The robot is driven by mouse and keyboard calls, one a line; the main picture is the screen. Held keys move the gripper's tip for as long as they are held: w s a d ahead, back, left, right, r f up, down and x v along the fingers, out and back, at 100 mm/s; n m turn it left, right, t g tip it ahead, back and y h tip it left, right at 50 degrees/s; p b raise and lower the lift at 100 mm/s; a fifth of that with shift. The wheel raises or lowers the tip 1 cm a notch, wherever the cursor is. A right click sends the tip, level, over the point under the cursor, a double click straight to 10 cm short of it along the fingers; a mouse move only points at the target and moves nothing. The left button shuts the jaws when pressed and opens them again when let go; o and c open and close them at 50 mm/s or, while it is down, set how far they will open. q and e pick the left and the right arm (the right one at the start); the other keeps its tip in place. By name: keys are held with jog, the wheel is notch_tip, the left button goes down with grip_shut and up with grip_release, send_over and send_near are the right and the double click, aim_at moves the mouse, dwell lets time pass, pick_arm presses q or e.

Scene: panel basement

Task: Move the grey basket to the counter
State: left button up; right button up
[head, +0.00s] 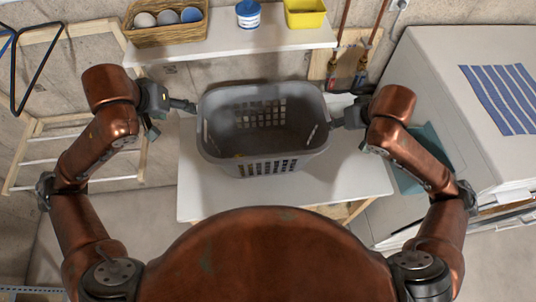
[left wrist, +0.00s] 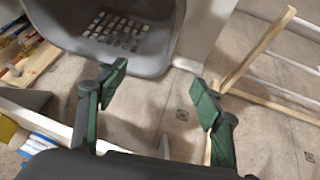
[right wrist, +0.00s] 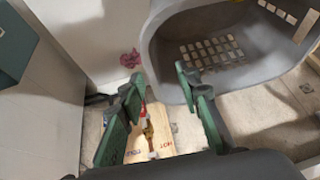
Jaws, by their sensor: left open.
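The grey basket (head: 262,140) stands upright on a white-topped table (head: 205,195) in the head view, with slotted walls and handle openings at both ends. It looks mostly empty; a small yellow bit shows low at its near-left side. My left gripper (head: 172,116) is open and empty at the basket's left end, just outside the rim. In the left wrist view the basket (left wrist: 110,50) lies beyond the parted fingers. My right gripper (head: 342,122) is at the right end, close to the rim. Its fingers are apart in the right wrist view, with the basket (right wrist: 215,75) beyond them; contact is unclear.
A shelf (head: 225,42) behind holds a wicker basket of balls (head: 165,22), a blue-and-white tub (head: 248,13) and a yellow box (head: 305,13). A white machine (head: 455,70) with a striped cloth (head: 500,95) stands right. A wooden rack (head: 75,150) stands left.

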pick_arm(q)
jog(key=shift+r, duration=0.85)
pick_arm(e)
jog(key=shift+o, duration=0.5)
jog(key=o, duration=0.7)
jog(key=shift+r, duration=0.1)
notch_tip(320, 180, up, 10)
